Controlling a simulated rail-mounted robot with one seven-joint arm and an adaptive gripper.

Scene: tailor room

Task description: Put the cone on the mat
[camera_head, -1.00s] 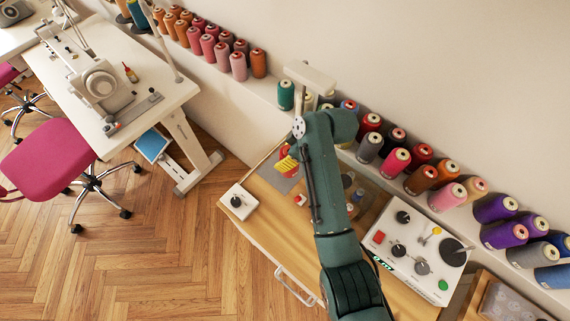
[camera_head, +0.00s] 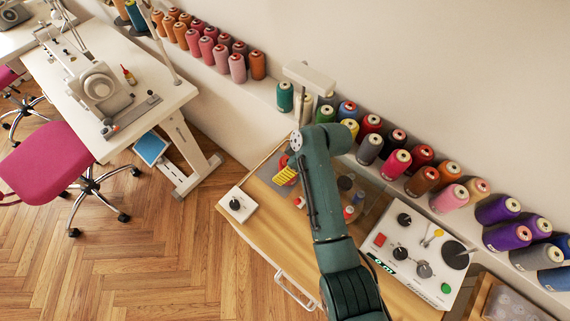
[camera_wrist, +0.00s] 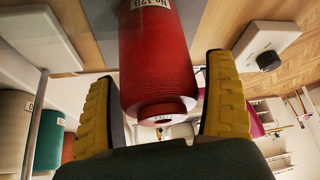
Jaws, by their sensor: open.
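The red cone (camera_wrist: 157,60) of thread, with a white label, fills the middle of the wrist view, its narrow end towards me. My gripper (camera_wrist: 165,110) is open, with one yellow finger on each side of the cone and gaps showing beside it. In the head view my gripper (camera_head: 286,176) is over the left part of the wooden table, and my arm hides much of that spot. A grey patch that looks like the mat (camera_head: 268,171) shows beside the fingers. I cannot tell whether the cone's base rests on it.
A white box with a black knob (camera_head: 236,204) stands left of my gripper. A larger control panel (camera_head: 418,250) is on the right of the table. A shelf of thread cones (camera_head: 396,160) runs along the wall behind. Small items lie beside my arm.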

